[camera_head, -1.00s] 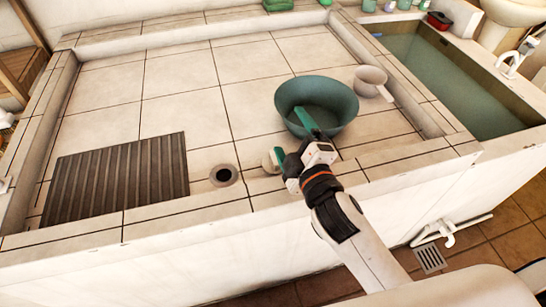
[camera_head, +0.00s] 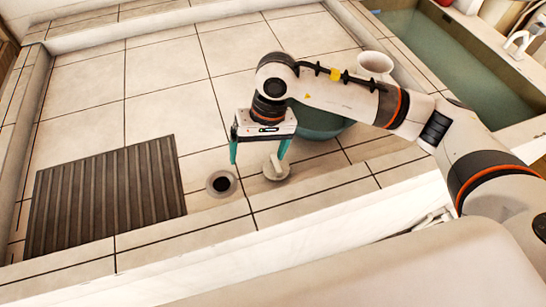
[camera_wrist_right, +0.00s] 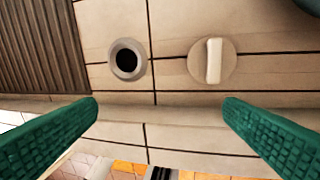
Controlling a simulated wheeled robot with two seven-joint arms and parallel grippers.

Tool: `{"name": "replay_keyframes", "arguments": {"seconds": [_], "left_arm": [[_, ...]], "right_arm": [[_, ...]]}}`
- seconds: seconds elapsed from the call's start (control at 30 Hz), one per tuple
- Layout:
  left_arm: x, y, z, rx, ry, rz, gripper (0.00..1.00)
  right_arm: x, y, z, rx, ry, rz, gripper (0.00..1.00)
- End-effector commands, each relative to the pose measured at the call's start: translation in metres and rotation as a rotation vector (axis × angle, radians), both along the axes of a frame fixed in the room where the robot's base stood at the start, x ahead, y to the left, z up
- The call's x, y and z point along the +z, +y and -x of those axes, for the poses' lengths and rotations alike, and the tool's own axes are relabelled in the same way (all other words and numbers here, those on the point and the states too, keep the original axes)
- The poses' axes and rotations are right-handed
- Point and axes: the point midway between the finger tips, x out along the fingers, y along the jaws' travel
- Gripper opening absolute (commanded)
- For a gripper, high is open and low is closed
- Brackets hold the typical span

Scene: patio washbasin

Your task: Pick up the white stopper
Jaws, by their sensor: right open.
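The white stopper (camera_head: 276,167) lies on the tiled basin floor, just right of the round drain hole (camera_head: 222,183). In the right wrist view the stopper (camera_wrist_right: 212,61) is a round disc with a raised bar handle, and the drain (camera_wrist_right: 127,60) is to its left. My right gripper (camera_head: 258,156) is open and empty, its green fingers pointing down, above and close to the stopper. In the right wrist view its fingers (camera_wrist_right: 160,115) are wide apart, with the stopper beyond them. My left gripper is not in view.
A dark slatted mat (camera_head: 105,197) lies left of the drain. A teal bowl (camera_head: 318,122) stands behind my right arm, partly hidden, with a pale dipper (camera_head: 374,62) behind it. The basin's front ledge (camera_head: 180,234) runs close by. A water-filled trough (camera_head: 450,70) is at right.

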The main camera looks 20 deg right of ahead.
Motion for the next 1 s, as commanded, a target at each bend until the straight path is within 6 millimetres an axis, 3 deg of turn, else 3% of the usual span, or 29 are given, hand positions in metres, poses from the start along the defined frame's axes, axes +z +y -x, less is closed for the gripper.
{"name": "replay_keyframes", "arguments": {"seconds": [0.1, 0.2, 0.5, 0.77, 1.0], "left_arm": [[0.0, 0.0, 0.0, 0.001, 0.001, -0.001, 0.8], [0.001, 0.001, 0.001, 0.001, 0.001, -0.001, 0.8], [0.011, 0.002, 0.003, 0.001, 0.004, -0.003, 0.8], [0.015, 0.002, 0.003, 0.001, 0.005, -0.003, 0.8], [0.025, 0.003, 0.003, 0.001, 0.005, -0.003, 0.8]], "right_arm": [[0.003, -0.034, -0.016, 0.045, -0.051, 0.16, 0.91], [0.0, -0.047, -0.021, 0.061, -0.061, 0.218, 0.91], [-0.048, -0.049, -0.02, 0.064, -0.059, 0.226, 0.91], [-0.069, -0.049, -0.02, 0.063, -0.06, 0.224, 0.91], [-0.105, -0.049, -0.022, 0.062, -0.059, 0.223, 0.91]]}}
